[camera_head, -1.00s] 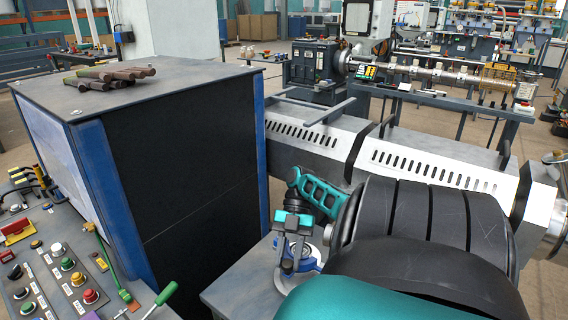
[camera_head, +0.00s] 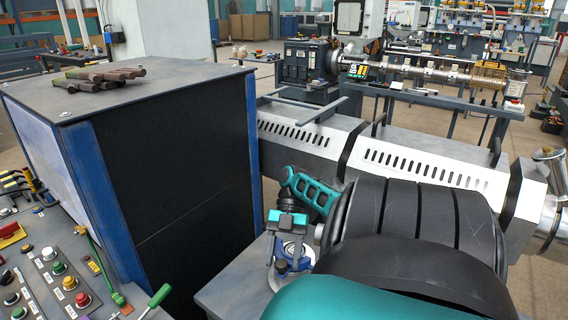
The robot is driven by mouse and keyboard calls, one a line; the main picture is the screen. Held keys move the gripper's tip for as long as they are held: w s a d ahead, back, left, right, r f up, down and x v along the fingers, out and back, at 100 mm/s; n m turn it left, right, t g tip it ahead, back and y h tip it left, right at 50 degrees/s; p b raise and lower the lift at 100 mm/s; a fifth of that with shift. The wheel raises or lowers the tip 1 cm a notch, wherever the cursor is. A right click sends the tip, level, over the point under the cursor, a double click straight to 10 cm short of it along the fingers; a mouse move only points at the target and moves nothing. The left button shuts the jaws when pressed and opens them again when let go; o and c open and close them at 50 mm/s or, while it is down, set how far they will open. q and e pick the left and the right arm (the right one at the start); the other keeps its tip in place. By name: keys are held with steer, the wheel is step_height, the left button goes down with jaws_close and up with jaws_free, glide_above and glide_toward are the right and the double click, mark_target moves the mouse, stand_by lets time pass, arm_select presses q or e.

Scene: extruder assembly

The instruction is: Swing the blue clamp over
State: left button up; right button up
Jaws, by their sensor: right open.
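My right gripper (camera_head: 285,258) hangs pointing down in the lower middle of the head view, below its teal and black wrist. Its jaws are open. A small blue part (camera_head: 281,267), which looks like the blue clamp, shows low between and behind the fingers, by a pale round metal face. The gripper covers much of it, so I cannot tell whether the fingers touch it or how far it is swung. My left gripper is not in view.
A dark cabinet (camera_head: 190,190) with blue edges stands close left of the gripper. The grey extruder barrel housing (camera_head: 425,170) with slotted covers runs behind my right arm. A control panel (camera_head: 50,275) with coloured buttons is at the lower left. A grey tabletop (camera_head: 232,283) lies below the gripper.

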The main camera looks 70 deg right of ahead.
steer(key=v, duration=1.2)
steer(key=shift+b, duration=0.4)
steer(key=shift+s, duration=0.1)
stand_by(0.5)
